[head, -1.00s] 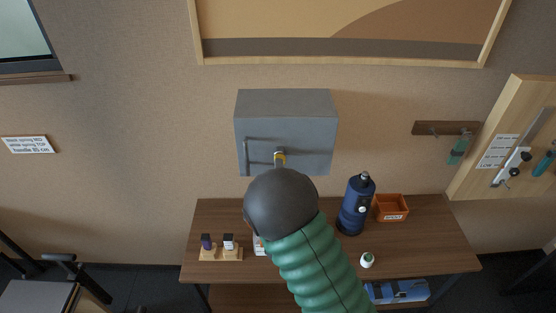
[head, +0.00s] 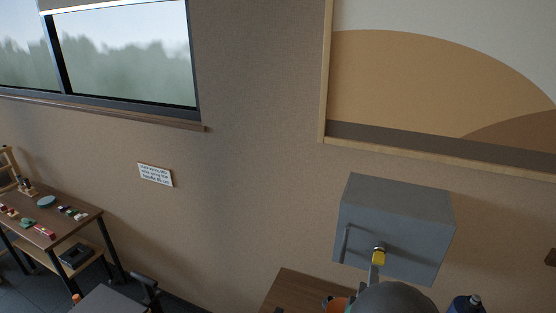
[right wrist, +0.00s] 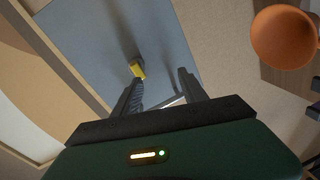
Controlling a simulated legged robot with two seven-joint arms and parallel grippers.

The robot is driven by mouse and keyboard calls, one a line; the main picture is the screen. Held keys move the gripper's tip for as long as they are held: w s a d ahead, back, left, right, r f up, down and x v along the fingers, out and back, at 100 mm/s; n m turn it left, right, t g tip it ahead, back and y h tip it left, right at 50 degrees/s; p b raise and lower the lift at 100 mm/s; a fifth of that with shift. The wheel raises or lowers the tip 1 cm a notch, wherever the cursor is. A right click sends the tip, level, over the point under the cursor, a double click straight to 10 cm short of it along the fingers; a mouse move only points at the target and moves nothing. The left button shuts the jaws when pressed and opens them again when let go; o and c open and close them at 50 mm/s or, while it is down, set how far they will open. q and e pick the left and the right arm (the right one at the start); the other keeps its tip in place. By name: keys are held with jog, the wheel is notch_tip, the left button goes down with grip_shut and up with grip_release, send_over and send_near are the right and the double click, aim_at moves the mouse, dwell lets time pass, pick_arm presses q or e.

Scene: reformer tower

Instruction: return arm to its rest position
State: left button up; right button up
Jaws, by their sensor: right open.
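My right gripper (right wrist: 160,78) is open in the right wrist view, its two dark fingers apart and pointing at the front of a grey wall box (right wrist: 85,45). A yellow piece (right wrist: 138,70) on the box front shows near the tip of one finger; I cannot tell whether they touch. In the head view the grey box (head: 392,220) is low on the right, with the yellow piece (head: 379,257) near its lower edge. Part of my right gripper (head: 374,275) shows just below it, above my dark round arm link. My left gripper is not in view.
The bowl (right wrist: 283,37) also shows in the right wrist view. A second table (head: 60,215) with small items stands far left. A wall sign (head: 155,175) hangs between.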

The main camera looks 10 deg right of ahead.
jog(key=s+a+f+m+g+y+b, duration=0.3)
jog(key=s+a+f+m+g+y, duration=0.3)
jog(key=a+f, duration=0.35)
jog(key=s+a+f+m+g+y+b, duration=0.1)
jog(key=s+g, duration=0.4)
jog(key=s, duration=0.9)
jog(key=shift+s+a+f+m+g+y, duration=0.15)
jog(key=shift+a+f+m+g+y, duration=0.15)
jog(key=shift+a+f+m+y, duration=0.55)
jog(key=shift+r+m+h, duration=0.15)
jog(key=shift+m+h, duration=0.1)
jog(key=shift+a, duration=0.15)
